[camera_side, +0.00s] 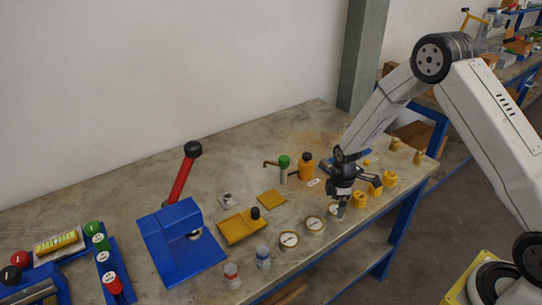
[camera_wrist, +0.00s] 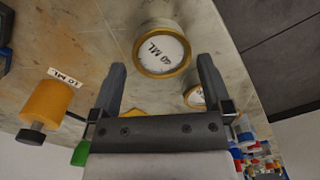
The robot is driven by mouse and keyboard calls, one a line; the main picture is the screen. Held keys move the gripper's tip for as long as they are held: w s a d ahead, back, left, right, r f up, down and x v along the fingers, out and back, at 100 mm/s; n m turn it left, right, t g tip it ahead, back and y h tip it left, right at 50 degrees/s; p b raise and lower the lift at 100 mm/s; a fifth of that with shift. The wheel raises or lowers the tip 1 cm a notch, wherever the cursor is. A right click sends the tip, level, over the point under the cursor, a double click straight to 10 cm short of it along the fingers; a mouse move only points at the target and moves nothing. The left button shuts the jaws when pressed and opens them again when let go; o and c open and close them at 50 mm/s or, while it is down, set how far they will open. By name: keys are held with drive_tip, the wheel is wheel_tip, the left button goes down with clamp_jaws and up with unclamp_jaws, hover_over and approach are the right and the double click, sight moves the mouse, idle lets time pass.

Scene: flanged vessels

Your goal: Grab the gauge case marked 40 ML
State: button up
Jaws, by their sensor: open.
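In the wrist view a round gauge case (camera_wrist: 160,48) with a brass rim and white face lies in front of my gripper (camera_wrist: 161,66), between the lines of its two fingers. A second round case (camera_wrist: 195,96) is partly hidden by the right finger. In the side view my gripper (camera_side: 341,207) points down over a round case (camera_side: 335,210), partly hiding it. Two more round cases (camera_side: 314,225) (camera_side: 289,240) lie to its left. My gripper is open and empty.
An orange bottle (camera_side: 306,164) and a green-capped vial (camera_side: 284,163) stand behind my gripper. Yellow parts (camera_side: 389,179) stand close on its right. A blue press (camera_side: 180,243) with a red lever and a yellow block (camera_side: 240,226) are to the left. The table's front edge is near.

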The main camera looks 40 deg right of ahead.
drive_tip(key=shift+f, duration=1.3)
drive_tip(key=c, duration=1.3)
drive_tip(key=shift+o, duration=0.2)
drive_tip(key=shift+r, duration=0.15)
